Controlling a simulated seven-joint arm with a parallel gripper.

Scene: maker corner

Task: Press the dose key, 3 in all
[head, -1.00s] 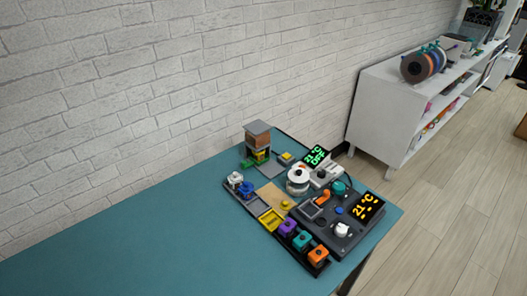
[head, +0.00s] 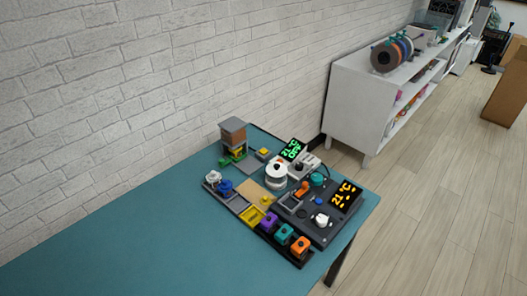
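A dispenser-like tower (head: 233,135) with a brown hopper and grey lid stands at the far side of the teal table, with green and yellow parts at its foot. A small yellow key (head: 263,152) sits on a grey base just right of it. Another yellow button (head: 265,200) lies on the tan board (head: 254,190). A blue button (head: 318,201) is on the dark console (head: 312,230). No label is readable, so I cannot tell which is the dose key. My gripper is not in view.
A round white device (head: 276,175) stands beside a unit with a green display (head: 292,150). A rack holds purple (head: 267,223), teal and orange blocks. The teal table (head: 130,245) is clear at left. A white shelf (head: 350,105) stands behind.

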